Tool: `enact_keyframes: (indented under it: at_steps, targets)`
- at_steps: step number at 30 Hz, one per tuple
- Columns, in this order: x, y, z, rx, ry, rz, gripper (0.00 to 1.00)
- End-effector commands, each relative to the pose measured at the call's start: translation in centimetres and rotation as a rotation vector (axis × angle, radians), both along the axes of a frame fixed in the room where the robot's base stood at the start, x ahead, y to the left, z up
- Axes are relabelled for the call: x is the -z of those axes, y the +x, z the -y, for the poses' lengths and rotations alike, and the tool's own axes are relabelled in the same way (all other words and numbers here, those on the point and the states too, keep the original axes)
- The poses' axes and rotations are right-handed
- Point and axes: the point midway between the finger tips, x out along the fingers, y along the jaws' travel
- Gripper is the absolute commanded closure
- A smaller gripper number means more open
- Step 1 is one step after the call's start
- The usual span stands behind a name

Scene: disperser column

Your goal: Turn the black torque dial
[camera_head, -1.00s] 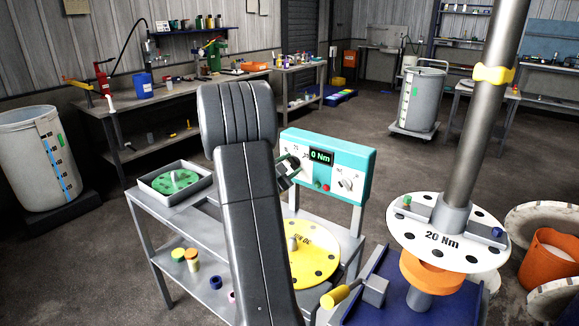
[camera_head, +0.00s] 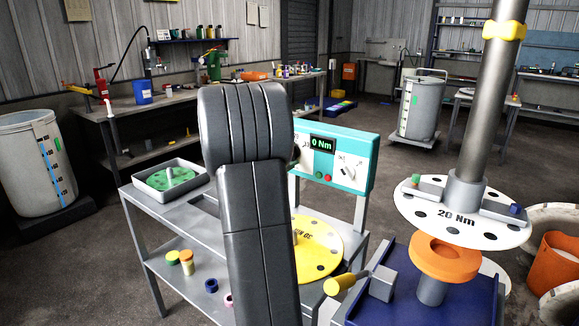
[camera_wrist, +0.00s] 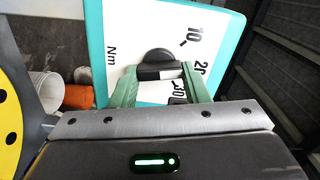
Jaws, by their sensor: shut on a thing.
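The teal control box (camera_head: 358,150) stands at the back of the grey bench in the head view. Its display (camera_head: 321,143) reads 0 Nm. In the wrist view the box's white face (camera_wrist: 152,28) carries a scale marked Nm, 10, 20 and 30. The black torque dial (camera_wrist: 158,58) is in the middle of that face. My gripper (camera_wrist: 158,75) has its two green fingers on either side of the dial's grip and is shut on it.
A yellow disc (camera_head: 318,252) lies on the bench, and a grey tray (camera_head: 150,188) with a green disc is at its left. A white 20 Nm disc (camera_head: 425,216) on a metal column stands at the right. The yellow-handled crank (camera_head: 339,284) is near the front.

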Motion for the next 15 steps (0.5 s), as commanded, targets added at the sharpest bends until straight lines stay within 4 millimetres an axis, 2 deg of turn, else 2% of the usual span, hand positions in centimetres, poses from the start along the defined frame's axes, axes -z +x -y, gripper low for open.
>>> enact_keyframes:
  at_steps: [1,15]
  targets:
    - [0.51,-0.04,0.04,0.001,0.029,0.02,0.81]
    - [0.28,-0.03,0.01,0.0,0.181,0.129,0.81]
